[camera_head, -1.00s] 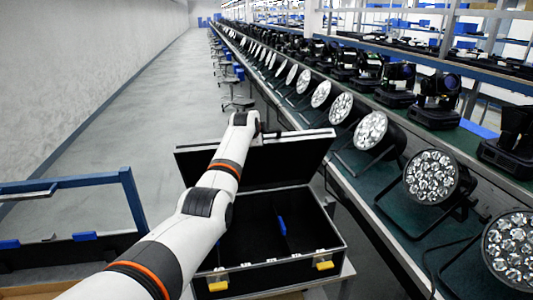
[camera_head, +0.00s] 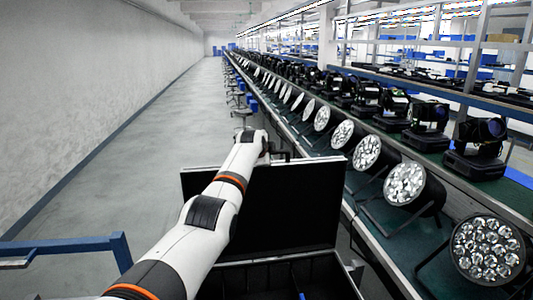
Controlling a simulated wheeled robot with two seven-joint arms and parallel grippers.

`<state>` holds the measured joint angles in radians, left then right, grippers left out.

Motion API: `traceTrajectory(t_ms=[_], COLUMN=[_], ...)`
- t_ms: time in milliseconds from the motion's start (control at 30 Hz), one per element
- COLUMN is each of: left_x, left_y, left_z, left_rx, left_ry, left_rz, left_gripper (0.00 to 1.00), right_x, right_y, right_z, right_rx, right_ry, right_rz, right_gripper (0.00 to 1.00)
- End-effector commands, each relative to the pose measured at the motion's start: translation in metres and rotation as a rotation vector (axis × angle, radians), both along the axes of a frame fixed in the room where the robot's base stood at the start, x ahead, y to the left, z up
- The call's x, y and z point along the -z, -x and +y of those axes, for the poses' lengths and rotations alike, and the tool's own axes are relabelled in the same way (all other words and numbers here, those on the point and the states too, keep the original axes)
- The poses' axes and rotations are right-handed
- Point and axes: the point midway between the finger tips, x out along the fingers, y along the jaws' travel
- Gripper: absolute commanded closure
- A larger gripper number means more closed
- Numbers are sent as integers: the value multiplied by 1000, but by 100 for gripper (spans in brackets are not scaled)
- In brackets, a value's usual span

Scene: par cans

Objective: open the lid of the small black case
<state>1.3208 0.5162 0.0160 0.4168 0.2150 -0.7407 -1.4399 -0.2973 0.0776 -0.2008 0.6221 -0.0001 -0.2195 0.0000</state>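The small black case (camera_head: 338,284) stands at the bottom middle, cut off by the lower edge of the view. Its lid (camera_head: 300,215) stands up, tilted back, and the dark inside with a divider shows. My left arm comes in from the lower left and crosses in front of the lid. My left gripper (camera_head: 277,152) is at the lid's top edge, mostly hidden behind the arm's end, so its fingers cannot be made out. My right gripper is not in view.
A long green-topped bench with a row of par cans (camera_head: 488,248) runs along the right, close to the case. Dark moving-head lights (camera_head: 477,148) stand on the shelf behind. A blue frame (camera_head: 75,246) is at lower left. The grey floor at left is clear.

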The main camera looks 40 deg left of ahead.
Motion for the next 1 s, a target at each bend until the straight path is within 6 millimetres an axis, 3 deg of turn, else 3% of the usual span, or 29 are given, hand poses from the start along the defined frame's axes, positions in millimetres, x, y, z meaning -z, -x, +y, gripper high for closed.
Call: traceTrajectory(t_ms=[367, 400, 533, 1000], left_x=[4, 4, 3, -2], left_y=[0, 0, 0, 5], left_z=[-1, -1, -1, -1], left_rx=[1, 1, 1, -1], left_ry=[1, 1, 1, -2], left_rz=[7, 7, 7, 1], left_gripper=[100, 81, 62, 62], right_x=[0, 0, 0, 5], right_y=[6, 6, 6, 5], right_z=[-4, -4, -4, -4], right_rx=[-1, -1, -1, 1], right_ry=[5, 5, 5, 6], right_rz=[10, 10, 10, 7], right_gripper=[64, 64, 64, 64])
